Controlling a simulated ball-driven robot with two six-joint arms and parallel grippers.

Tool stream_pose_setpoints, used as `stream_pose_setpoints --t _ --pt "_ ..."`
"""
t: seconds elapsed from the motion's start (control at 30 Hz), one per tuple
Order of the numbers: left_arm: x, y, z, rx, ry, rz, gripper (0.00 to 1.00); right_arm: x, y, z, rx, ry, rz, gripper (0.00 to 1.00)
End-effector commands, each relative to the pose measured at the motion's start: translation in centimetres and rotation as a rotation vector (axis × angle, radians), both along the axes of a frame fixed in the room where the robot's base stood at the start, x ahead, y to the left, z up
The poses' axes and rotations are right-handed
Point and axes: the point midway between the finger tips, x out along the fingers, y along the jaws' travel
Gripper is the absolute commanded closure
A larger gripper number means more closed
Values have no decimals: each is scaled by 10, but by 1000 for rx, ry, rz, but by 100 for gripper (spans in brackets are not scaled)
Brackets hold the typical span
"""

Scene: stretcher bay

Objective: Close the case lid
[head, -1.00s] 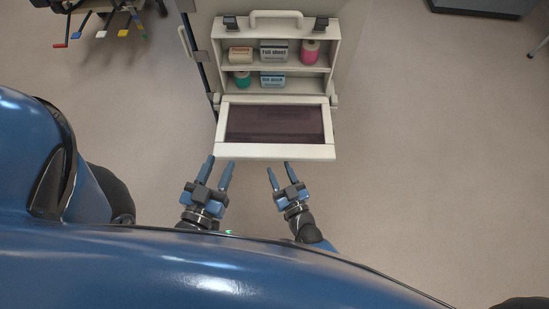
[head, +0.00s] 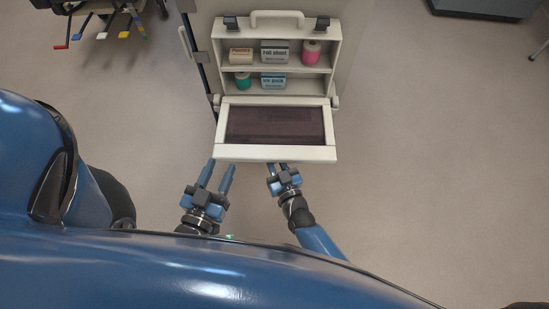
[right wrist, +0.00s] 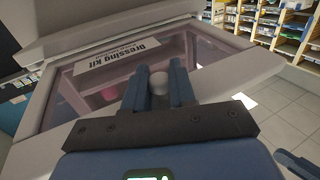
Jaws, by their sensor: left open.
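The case (head: 216,60) is pale and stands open, with its lid (head: 325,153) folded down towards me. The lid is a light frame around a dark see-through panel. In the right wrist view the lid frame (right wrist: 225,78) fills the middle, with a "dressing kit" label. My right gripper (head: 277,168) is at the lid's front edge, its tips partly hidden under it. In the right wrist view its fingers stand close on both sides of a round grey knob (right wrist: 158,82) and appear to hold it. My left gripper (head: 218,172) is open and empty, just short of the lid's front left corner.
Labelled boxes (head: 274,52), a pink roll (head: 311,52) and a green roll (head: 243,80) sit on the case's shelves. Coloured levers (head: 124,33) are at the upper left. The floor (head: 430,150) to the right is clear. Stocked shelves (right wrist: 272,25) show in the right wrist view.

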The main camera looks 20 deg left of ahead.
Motion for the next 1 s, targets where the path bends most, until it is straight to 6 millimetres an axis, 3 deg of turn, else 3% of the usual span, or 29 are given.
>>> stream_pose_setpoints --t 0.03,0.1,0.57,0.77,1.0 --pt "0 0 0 0 0 0 57 0 0 0 0 0 0 90" --pt "0 0 0 0 0 0 57 0 0 0 0 0 0 100" --pt "0 0 8 0 0 0 57 0 0 5 -3 10 0 100" --pt "0 0 32 0 0 0 57 1 0 17 -14 46 0 100" --pt "0 0 80 0 0 0 57 3 1 39 -36 122 0 100"
